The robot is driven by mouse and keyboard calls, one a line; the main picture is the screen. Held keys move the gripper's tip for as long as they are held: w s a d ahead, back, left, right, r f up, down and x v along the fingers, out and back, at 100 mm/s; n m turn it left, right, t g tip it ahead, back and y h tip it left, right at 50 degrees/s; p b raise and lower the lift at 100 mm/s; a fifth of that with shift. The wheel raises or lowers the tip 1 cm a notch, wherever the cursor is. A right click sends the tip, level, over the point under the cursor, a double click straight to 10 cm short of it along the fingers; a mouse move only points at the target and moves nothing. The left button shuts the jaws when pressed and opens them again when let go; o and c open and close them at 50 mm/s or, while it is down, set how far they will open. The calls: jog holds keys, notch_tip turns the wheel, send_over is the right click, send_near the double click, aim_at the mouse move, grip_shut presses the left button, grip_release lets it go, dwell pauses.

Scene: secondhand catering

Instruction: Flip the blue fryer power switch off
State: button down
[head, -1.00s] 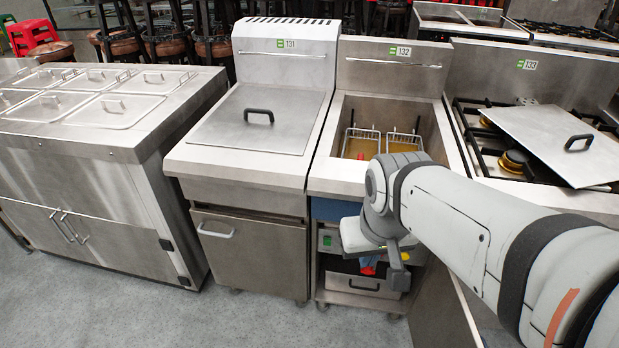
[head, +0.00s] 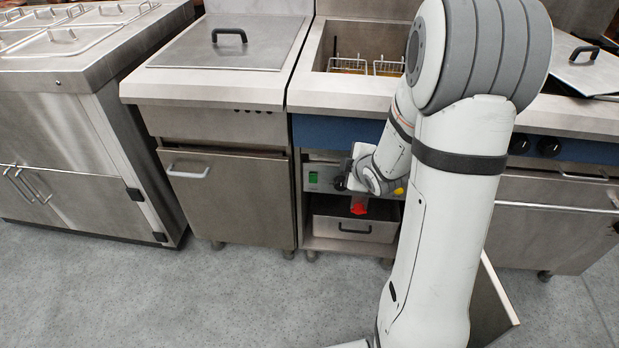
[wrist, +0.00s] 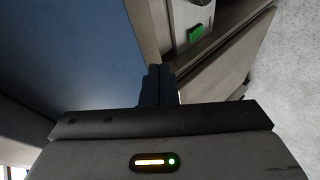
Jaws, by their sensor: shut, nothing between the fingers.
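The blue fryer (head: 335,132) has a blue front panel and two wire baskets in its open top. Its green power switch (head: 313,177) sits on a grey plate under the blue panel, at the left. The green switch shows at the upper right in the wrist view (wrist: 195,34); whether it is on or off cannot be told. My gripper (wrist: 160,70) is shut and empty, with its fingers beside the blue panel and apart from the switch. In the head view my wrist is just right of the switch, and it hides part of the plate.
A red handle (head: 358,206) is under my wrist, above a steel drawer (head: 352,228). A lidded steel fryer (head: 225,190) stands at the left. A range with black knobs (head: 549,146) is at the right. The floor in front is clear.

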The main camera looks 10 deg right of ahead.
notch_tip(320, 180, down, 20)
jog(key=s+a+n+t+y+b, duration=0.1)
jog(key=a+n+t+y+b, duration=0.1)
jog(key=n+t+y+b, duration=0.3)
jog(key=n+y+b, duration=0.2)
jog(key=n+b, duration=0.2)
jog(key=b, duration=0.1)
jog(key=shift+s+t+y+b, duration=0.15)
jog(key=shift+t+y+b, duration=0.15)
jog(key=shift+t+b, duration=0.1)
jog(key=b, duration=0.2)
send_near(311, 177)
jog(key=a, duration=0.4)
jog(key=w, duration=0.1)
jog(key=w+d, duration=0.1)
jog(key=w, duration=0.3)
jog(key=shift+w+d+r+b, duration=0.15)
jog(key=shift+r+b, duration=0.15)
jog(key=shift+b, duration=0.05)
